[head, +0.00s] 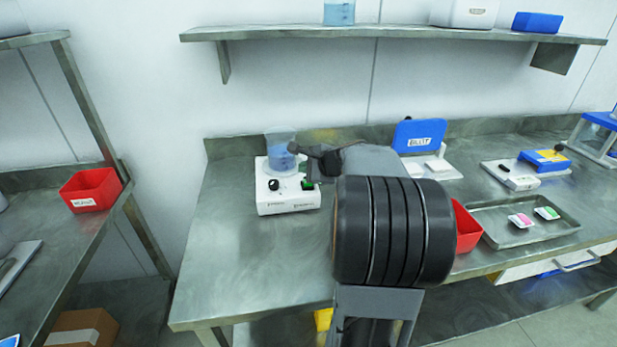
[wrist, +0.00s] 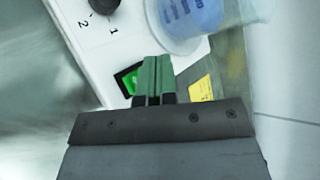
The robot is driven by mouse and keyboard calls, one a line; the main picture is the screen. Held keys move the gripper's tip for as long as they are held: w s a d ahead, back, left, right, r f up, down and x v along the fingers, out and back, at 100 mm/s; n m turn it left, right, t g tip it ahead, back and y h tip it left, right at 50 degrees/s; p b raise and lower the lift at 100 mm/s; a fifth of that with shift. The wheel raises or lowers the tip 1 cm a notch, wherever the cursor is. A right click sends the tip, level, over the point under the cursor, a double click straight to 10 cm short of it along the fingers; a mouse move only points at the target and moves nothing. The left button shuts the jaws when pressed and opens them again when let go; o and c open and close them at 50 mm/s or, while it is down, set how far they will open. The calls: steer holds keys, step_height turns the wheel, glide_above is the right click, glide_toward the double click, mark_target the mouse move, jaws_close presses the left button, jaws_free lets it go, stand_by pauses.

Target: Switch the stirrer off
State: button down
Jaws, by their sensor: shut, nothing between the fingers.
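The stirrer (head: 285,202) is a white box on the metal bench, left of my arm in the head view. It also shows in the wrist view (wrist: 88,45), with a black knob (wrist: 97,4) marked 1 and 2. A green lit switch (wrist: 131,80) in a black frame sits on its top, partly behind my fingers. A beaker of blue liquid (head: 280,152) stands on the stirrer's back part. My gripper (wrist: 157,72) is shut and empty, its green fingertips right beside the switch. Whether they touch it I cannot tell.
A red bin (head: 466,228) and a metal tray (head: 525,224) with small packets stand right of my arm. A blue-lidded device (head: 420,133) stands behind it. A shelf (head: 390,33) hangs above. The bench left of the stirrer is clear.

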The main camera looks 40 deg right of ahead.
mark_target(307, 186)
steer(key=shift+s+a+r+p, duration=0.15)
steer(key=shift+r+p, duration=0.3)
steer(key=shift+r, duration=0.25)
steer(key=shift+s+r+p, duration=0.2)
steer(key=shift+r+p, duration=0.2)
steer(key=shift+r, duration=0.25)
steer(key=shift+s+a+r+p, duration=0.15)
steer(key=shift+r+p, duration=0.3)
steer(key=shift+r, duration=0.25)
steer(key=shift+w+f, duration=0.1)
steer(key=shift+n, duration=0.3)
steer(key=s+a+f+n+g+p, duration=0.2)
steer(key=s+a+f+n+g, duration=0.35)
steer(key=s+a+n, duration=0.35)
steer(key=s+a+r+n+g+h+p, duration=0.1)
steer(key=s+a+r+n+p, duration=0.1)
steer(key=s+a+n, duration=0.2)
steer(key=s+a+r+n+g+p, duration=0.1)
steer(key=s+a+r+n+p, duration=0.2)
steer(key=a+n, duration=0.5)
steer(key=shift+s+a+n+h, duration=0.4)
steer(key=shift+s+n, duration=0.15)
steer(key=shift+n, duration=0.15)
steer(key=shift+r, duration=0.1)
